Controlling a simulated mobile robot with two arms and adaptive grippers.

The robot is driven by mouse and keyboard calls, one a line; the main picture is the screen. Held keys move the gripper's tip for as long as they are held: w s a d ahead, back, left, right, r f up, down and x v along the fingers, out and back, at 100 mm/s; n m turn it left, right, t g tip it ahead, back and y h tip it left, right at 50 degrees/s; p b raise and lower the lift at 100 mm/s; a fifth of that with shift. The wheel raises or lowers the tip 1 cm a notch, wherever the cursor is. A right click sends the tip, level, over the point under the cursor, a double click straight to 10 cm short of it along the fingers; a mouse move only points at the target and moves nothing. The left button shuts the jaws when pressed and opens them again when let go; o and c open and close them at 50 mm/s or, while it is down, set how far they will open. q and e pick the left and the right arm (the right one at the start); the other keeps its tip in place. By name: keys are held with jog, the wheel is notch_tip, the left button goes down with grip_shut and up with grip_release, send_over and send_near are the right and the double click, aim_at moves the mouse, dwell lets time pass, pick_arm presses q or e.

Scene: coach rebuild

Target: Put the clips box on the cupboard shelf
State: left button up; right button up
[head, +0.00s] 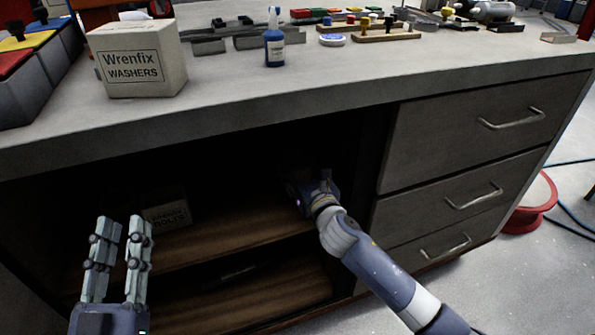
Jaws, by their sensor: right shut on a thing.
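My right gripper (310,185) reaches into the dark cupboard, above the right end of the wooden cupboard shelf (225,227). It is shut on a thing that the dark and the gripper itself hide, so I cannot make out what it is. No box with a readable clips label shows. A small box (168,213), its label hard to read, stands on the shelf further left. My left gripper (123,228) is empty in front of the cupboard at the lower left, with its two fingers apart.
A Wrenfix washers box (145,62) and a blue spray bottle (274,40) stand on the worktop (300,85) above the opening. Drawers (470,130) are right of the cupboard. A lower board (270,300) lies under the shelf. A red reel (533,205) is on the floor.

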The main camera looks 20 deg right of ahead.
pick_arm(q)
jog(key=shift+s+r+t, duration=0.4)
jog(key=shift+r+t, duration=0.05)
jog(key=shift+r, duration=0.25)
jog(key=shift+s+r+t, duration=0.4)
jog(key=shift+r+t, duration=0.05)
jog(key=shift+r, duration=0.25)
pick_arm(e)
jog(key=shift+f, duration=0.45)
jog(key=shift+f, duration=0.1)
jog(key=o, duration=1.2)
jog(key=shift+f, duration=0.1)
pick_arm(q)
jog(key=shift+s+r, duration=0.15)
jog(key=shift+r, duration=0.05)
